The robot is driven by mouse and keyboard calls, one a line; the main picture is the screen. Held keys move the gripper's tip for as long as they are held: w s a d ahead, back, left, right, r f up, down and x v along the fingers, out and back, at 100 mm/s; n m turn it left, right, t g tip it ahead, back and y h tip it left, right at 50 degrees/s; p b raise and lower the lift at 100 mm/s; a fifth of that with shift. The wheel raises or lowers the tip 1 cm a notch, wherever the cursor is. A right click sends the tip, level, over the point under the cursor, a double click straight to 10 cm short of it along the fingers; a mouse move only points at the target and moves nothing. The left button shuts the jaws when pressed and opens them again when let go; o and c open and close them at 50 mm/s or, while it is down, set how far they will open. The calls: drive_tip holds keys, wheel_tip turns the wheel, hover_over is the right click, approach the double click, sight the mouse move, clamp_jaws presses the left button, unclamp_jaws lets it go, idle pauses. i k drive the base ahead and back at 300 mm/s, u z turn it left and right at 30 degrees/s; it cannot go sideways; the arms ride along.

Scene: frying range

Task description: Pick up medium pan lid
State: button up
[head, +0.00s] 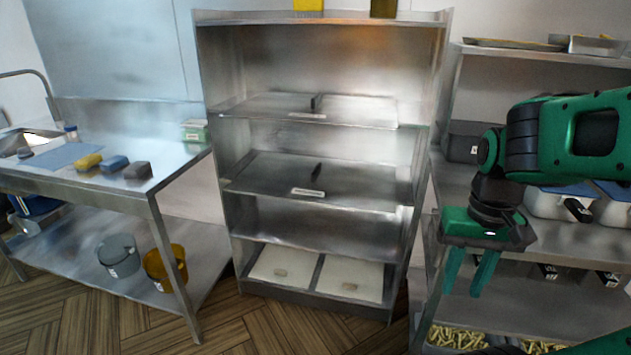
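I cannot make out a medium pan lid for certain. On the steel rack (220,180) in the middle, a small dark upright piece (314,103) stands on the upper shelf and another dark piece (317,172) on the shelf below; they may be handles, but I cannot tell.
A steel table (110,190) at the left carries a yellow sponge (88,161), a blue one (115,165) and a dark one (138,170). Below are a grey bucket (119,256) and a yellow bucket (165,268). Right-hand shelving (545,58) holds trays and containers. Wooden floor (265,325) is clear.

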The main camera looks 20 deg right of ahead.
sight(368, 187)
drive_tip(key=u, duration=0.05)
drive_tip(key=i, duration=1)
drive_tip(key=z, duration=0.05)
